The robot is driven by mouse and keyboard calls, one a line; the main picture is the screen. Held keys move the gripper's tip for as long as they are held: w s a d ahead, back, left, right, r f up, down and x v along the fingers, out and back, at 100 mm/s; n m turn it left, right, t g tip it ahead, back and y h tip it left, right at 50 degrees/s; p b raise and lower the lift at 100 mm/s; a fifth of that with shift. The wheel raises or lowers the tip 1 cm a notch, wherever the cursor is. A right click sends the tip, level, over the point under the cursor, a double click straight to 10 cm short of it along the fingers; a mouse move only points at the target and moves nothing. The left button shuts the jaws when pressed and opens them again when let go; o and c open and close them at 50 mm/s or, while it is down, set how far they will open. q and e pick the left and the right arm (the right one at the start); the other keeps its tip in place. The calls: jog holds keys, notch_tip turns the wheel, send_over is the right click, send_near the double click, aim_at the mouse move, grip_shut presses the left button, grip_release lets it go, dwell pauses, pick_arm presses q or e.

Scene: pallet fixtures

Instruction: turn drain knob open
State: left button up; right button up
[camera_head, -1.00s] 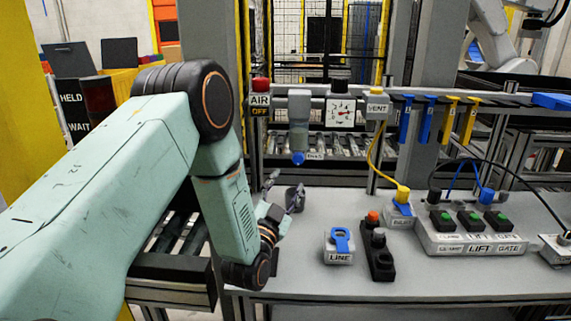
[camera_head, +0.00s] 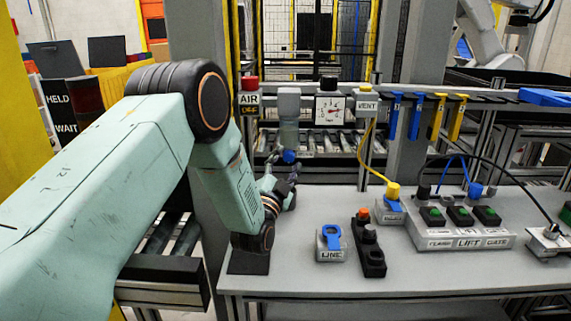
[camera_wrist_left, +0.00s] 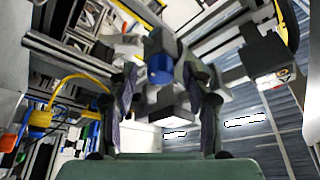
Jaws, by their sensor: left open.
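The blue drain knob (camera_head: 289,156) sits at the bottom end of a grey cylindrical unit (camera_head: 289,115) that hangs below the rail. My left gripper (camera_head: 281,170) is open just below the knob, its fingers pointing up. In the left wrist view the knob (camera_wrist_left: 160,68) shows between and beyond the two spread fingertips of my left gripper (camera_wrist_left: 165,95). The fingers do not appear shut on it; I cannot tell whether either touches. The drain label is not readable now. My right gripper is not in view.
A red AIR button (camera_head: 250,83) is left of the unit, a gauge (camera_head: 329,110) and VENT box (camera_head: 368,104) right of it. The grey table (camera_head: 330,278) carries a LINE block (camera_head: 331,243), a black button box (camera_head: 370,248) and a LIFT panel (camera_head: 462,232). The table's front is clear.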

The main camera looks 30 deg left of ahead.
pick_arm(q)
jog(key=shift+c, duration=0.2)
grip_shut()
dwell(0.4)
